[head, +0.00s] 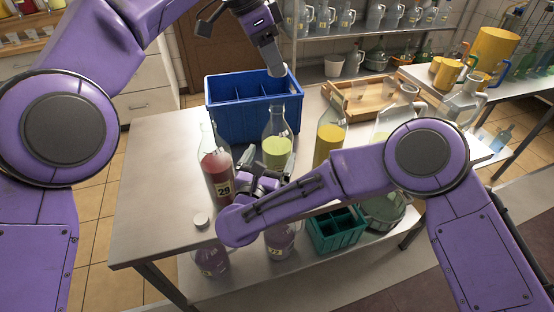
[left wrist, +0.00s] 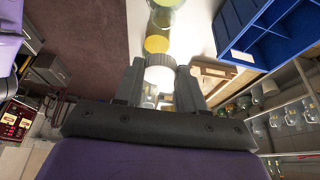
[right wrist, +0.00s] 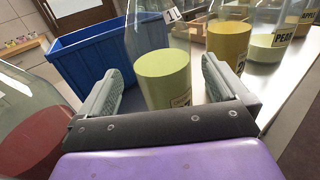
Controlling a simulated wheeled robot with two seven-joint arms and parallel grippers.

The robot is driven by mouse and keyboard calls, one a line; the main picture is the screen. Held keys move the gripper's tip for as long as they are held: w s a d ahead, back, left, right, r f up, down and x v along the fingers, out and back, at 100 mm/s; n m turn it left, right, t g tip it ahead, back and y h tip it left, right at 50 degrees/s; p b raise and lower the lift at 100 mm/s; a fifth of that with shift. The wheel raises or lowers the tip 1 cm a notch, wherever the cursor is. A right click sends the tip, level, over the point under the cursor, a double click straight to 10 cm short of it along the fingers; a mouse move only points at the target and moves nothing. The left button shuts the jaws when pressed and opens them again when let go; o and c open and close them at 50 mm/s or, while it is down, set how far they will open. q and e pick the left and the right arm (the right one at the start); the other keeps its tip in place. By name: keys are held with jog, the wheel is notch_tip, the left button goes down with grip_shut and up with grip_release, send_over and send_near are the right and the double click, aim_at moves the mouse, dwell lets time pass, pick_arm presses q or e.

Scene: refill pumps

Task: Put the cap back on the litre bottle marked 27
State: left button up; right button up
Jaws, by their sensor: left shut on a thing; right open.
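A clear bottle with yellow-green liquid (head: 277,148) stands upright and uncapped on the steel table. It also shows in the right wrist view (right wrist: 163,78); its label is turned and I cannot read 27 on it. My right gripper (head: 264,168) is open, its fingers on either side of this bottle's lower part, without visible grip. My left gripper (head: 278,68) is shut on a white cap (left wrist: 160,74), above and apart from the bottle's mouth. A red-liquid bottle marked 29 (head: 217,172) stands to the left. A yellow-liquid bottle (head: 328,143) stands to the right.
A blue divided crate (head: 240,120) stands behind the bottles. A wooden tray (head: 358,108) and glass jugs are at the right. Another white cap (head: 201,220) shows near the table's front edge. A green crate (head: 335,232) and bottles stand below. The table's left part is clear.

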jog(key=x, duration=0.6)
jog(key=c, duration=1.2)
pick_arm(q)
jog(key=shift+f, duration=2.5)
